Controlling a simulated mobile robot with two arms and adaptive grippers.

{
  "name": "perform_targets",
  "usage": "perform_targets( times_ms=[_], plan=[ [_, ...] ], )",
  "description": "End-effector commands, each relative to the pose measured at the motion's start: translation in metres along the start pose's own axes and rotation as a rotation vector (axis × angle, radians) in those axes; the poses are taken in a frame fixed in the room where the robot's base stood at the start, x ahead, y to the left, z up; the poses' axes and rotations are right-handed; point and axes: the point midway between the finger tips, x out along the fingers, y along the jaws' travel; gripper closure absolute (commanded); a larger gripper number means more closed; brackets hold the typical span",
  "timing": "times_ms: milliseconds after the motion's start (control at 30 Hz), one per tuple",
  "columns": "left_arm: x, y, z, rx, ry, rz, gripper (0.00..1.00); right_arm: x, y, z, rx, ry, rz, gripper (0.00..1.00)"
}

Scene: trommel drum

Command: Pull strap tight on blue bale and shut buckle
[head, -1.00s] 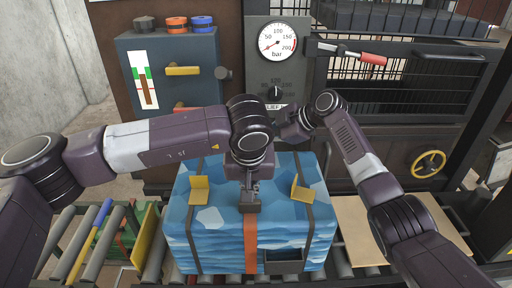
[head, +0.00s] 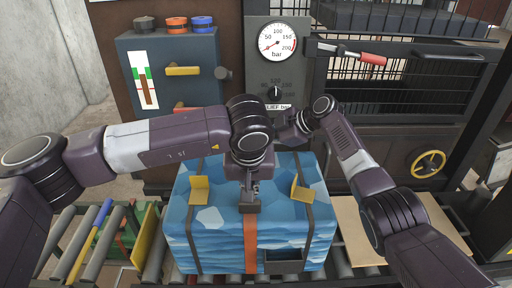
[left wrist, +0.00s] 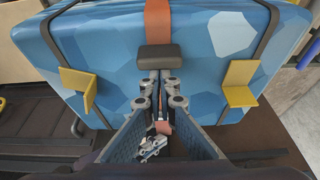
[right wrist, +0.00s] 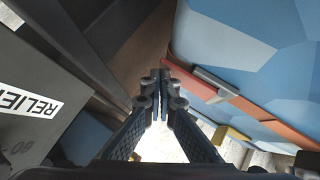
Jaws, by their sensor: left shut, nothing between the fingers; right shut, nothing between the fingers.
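The blue bale (head: 205,235) sits on the rollers in the centre of the head view. An orange strap (head: 250,250) runs down its front and shows in the left wrist view (left wrist: 158,18). A dark block (left wrist: 159,57) lies on the strap. My left gripper (left wrist: 160,82) is shut and empty, its tips close to this block; contact cannot be told. A small metallic part (left wrist: 152,147), perhaps the buckle, shows between its finger linkages beside an orange end. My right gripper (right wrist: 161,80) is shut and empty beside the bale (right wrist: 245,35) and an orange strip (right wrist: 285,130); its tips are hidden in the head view.
Yellow brackets (head: 199,190) and dark bands (head: 191,235) are on the bale. Behind stands a machine with a gauge (head: 277,42), a relief knob (head: 275,92) and a red-handled lever (head: 372,59). A tan board (head: 350,225) lies right of the bale.

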Motion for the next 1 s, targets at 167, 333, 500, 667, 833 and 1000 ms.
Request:
perform_targets(
  times_ms=[167,333,500,667,833,1000],
  plan=[
    [0.003,0.001,0.007,0.008,-0.018,-0.001,1.0,0.001,-0.002,0.002,0.001,-0.003,-0.002,1.0],
    [0.003,0.001,0.007,0.008,-0.018,-0.001,1.0,-0.002,0.002,-0.001,0.0,-0.002,-0.001,1.0],
    [0.003,0.001,0.007,0.007,-0.018,-0.001,1.0,-0.018,0.017,-0.018,-0.002,0.0,0.002,1.0],
    [0.003,0.001,0.007,0.007,-0.018,-0.001,1.0,-0.05,0.032,-0.02,0.001,-0.003,0.002,1.0],
    [0.003,0.001,0.007,0.007,-0.018,-0.001,1.0,-0.085,0.045,-0.018,0.002,-0.002,0.001,1.0],
    [0.003,0.001,0.007,0.007,-0.018,-0.001,1.0,-0.107,0.053,-0.017,0.001,0.0,0.0,1.0]
  ],
)
